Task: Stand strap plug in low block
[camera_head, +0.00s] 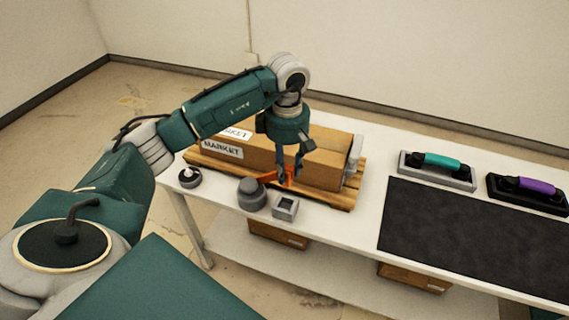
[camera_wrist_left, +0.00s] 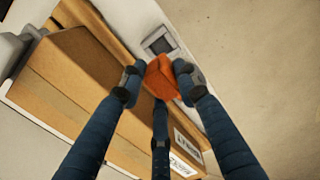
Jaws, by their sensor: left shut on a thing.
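The orange strap plug (camera_head: 287,181) is held between the dark blue fingers of my left gripper (camera_head: 289,173), in front of the long cardboard box. It also shows between the fingertips in the left wrist view (camera_wrist_left: 161,77), partly hidden by them. The low block (camera_head: 286,208) is small and grey with a square hole in its top. It stands near the table's front edge, just below the plug in the head view. In the left wrist view the low block (camera_wrist_left: 174,54) shows beyond the plug. The plug is apart from the block. My right gripper is not in view.
A long cardboard box (camera_head: 250,158) lies on a wooden pallet (camera_head: 335,198) behind the plug. A grey rounded object (camera_head: 251,194) stands left of the block, and a small round one (camera_head: 190,178) further left. A black mat (camera_head: 470,235) and two handled tools lie at right.

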